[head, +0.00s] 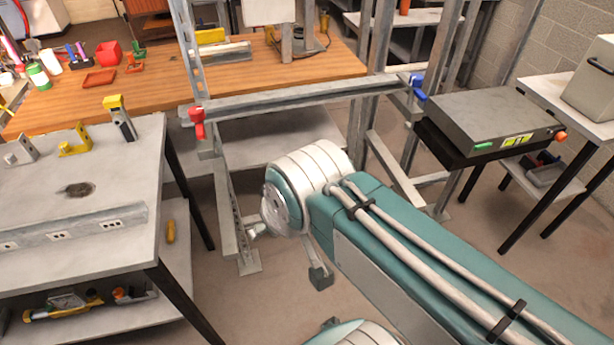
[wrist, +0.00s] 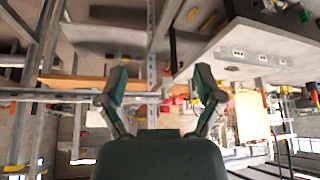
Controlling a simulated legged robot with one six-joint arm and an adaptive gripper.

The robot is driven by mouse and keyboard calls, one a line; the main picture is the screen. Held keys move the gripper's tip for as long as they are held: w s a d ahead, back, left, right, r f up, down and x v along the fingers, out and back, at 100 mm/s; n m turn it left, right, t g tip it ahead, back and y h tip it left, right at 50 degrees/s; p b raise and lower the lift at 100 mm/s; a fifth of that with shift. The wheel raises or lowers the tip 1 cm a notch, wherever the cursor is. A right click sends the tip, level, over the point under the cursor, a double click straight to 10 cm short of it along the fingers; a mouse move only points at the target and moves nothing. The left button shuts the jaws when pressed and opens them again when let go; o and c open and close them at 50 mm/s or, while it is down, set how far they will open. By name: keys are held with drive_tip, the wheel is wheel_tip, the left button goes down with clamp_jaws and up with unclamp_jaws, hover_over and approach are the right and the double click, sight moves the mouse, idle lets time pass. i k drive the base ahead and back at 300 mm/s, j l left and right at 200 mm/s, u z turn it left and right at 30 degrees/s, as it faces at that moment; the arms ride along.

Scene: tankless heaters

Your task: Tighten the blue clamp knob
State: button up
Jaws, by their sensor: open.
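The blue clamp knob (head: 417,88) is in the head view, right of centre. It sits at the right end of a grey metal crossbar (head: 300,96) on an upright frame. A red clamp knob (head: 198,122) sits at the crossbar's left end. My gripper (wrist: 160,84) is in the wrist view, with its two green fingers spread wide and nothing between them. My gripper does not show clearly in the head view, where my arm fills the lower middle. I cannot pick out the blue knob with certainty in the wrist view.
A grey workbench (head: 60,205) with clamps stands at the left. A wooden bench (head: 150,95) with small objects is behind the frame. A dark grey box (head: 490,118) with a green button stands on a stand right of the blue knob.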

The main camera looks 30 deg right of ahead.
sight(416, 79)
drive_tip(key=z, duration=1.65)
drive_tip(key=i+j+z, duration=0.15)
drive_tip(key=i+j, duration=0.05)
drive_tip(key=i, duration=0.05)
